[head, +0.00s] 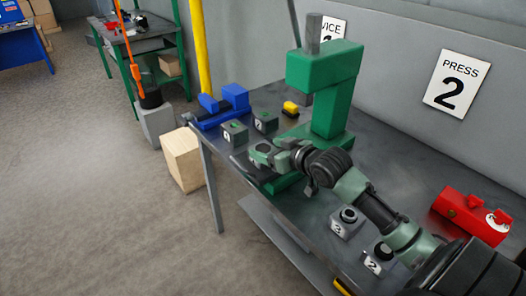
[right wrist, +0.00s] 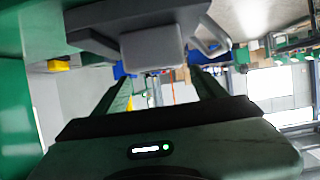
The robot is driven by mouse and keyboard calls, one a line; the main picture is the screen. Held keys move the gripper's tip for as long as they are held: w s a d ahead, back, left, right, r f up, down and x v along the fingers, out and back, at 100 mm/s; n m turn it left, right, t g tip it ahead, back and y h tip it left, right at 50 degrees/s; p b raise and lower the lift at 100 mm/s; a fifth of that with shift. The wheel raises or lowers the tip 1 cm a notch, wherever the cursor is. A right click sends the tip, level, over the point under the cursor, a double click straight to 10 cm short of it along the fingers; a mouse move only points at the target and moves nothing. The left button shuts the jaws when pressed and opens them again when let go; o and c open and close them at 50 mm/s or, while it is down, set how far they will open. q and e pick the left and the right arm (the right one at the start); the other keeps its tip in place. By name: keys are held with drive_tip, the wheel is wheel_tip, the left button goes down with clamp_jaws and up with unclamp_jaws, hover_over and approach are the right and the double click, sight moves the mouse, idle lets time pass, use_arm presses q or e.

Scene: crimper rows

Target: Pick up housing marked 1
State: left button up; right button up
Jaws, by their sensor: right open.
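Two small grey housings stand near the table's far left end in the head view, a left one (head: 235,132) and a right one (head: 265,122). Their labels are too small to read surely. Two more stand nearer, one (head: 346,221) whose mark looks like 3 and one (head: 375,260) marked 2. I cannot make out a clear 1 on any. My right gripper (head: 262,152) is over the table by the green press's base, just in front of the far housings. Its fingers (right wrist: 160,92) are apart in the right wrist view. My left gripper is not in view.
The green press (head: 326,85) stands close beside my right gripper. A red device (head: 472,213) lies at the right. A pale grey block (right wrist: 151,47), unidentified, is close in the wrist view.

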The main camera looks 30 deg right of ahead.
sight(259, 147)
drive_tip(key=shift+w+f, duration=0.15)
drive_tip(key=shift+w, duration=0.3)
drive_tip(key=shift+w+f, duration=0.15)
drive_tip(key=shift+w, duration=0.05)
drive_tip(key=x, duration=0.2)
drive_tip(key=p+x, duration=0.1)
drive_tip(key=x, duration=0.1)
drive_tip(key=shift+w+d+f, duration=0.1)
drive_tip(key=shift+d+f, duration=0.05)
drive_tip(key=shift+f, duration=0.3)
drive_tip(key=shift+w+f+p, duration=0.2)
drive_tip(key=shift+w+p, duration=0.1)
drive_tip(key=shift+w, duration=0.1)
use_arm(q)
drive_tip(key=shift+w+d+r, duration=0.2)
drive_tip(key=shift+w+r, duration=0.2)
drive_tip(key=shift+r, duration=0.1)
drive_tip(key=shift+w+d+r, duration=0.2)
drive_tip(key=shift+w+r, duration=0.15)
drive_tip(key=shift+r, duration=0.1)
use_arm(e)
drive_tip(key=shift+s, duration=0.1)
drive_tip(key=c, duration=1.5)
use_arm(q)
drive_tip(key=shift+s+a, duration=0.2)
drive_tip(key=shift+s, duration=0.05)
use_arm(e)
drive_tip(key=shift+r, duration=0.1)
clamp_jaws()
